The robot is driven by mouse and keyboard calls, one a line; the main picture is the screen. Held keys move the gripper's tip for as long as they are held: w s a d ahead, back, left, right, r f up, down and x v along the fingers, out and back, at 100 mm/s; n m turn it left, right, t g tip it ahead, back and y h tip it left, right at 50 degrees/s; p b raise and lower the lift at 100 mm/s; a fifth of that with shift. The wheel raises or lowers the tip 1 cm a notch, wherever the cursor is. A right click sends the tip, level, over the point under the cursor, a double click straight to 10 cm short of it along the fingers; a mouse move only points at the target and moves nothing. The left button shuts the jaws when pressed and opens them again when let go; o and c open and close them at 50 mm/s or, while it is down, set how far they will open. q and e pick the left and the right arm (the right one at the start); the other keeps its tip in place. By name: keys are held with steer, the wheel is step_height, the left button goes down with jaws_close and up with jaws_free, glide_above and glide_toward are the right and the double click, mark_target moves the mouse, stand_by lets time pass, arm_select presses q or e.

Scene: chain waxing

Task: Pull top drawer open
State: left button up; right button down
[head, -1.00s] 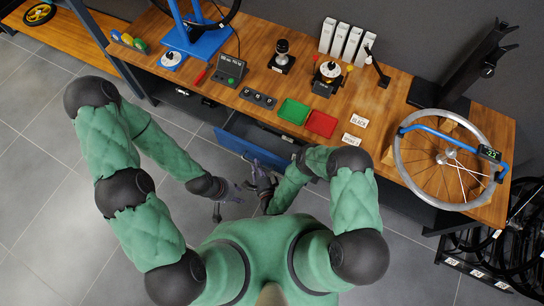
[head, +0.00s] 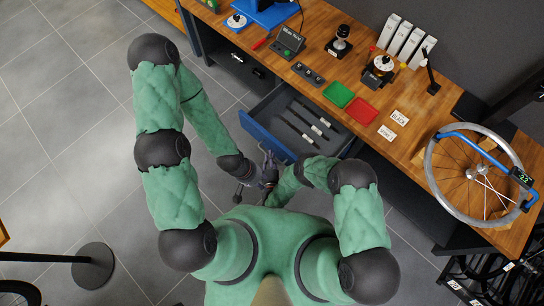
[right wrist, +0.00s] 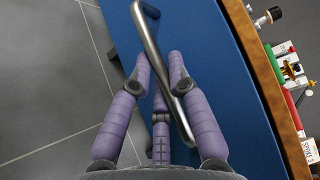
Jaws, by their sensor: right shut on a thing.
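The blue-fronted drawer (head: 266,137) under the wooden bench stands well out and shows its grey inside with several long tools (head: 308,127). In the right wrist view, its silver bar handle (right wrist: 162,70) crosses between the purple fingers of my right gripper (right wrist: 160,72), which is shut on it. In the head view, my right gripper (head: 269,160) is at the drawer front, partly hidden by the forearms. My left gripper (head: 259,179) is just below it, close beside it. Its fingers are too small and overlapped to tell open from shut.
The bench top (head: 365,125) holds a green tray (head: 339,95), a red tray (head: 362,111) and a wheel in a blue stand (head: 478,185). A black round stand base (head: 93,265) is on the floor at lower left.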

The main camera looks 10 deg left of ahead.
stand_by(0.3)
steer(key=c, duration=1.1)
jaws_free()
steer(key=shift+c, duration=0.2)
steer(key=v, duration=0.7)
steer(key=shift+s, duration=0.3)
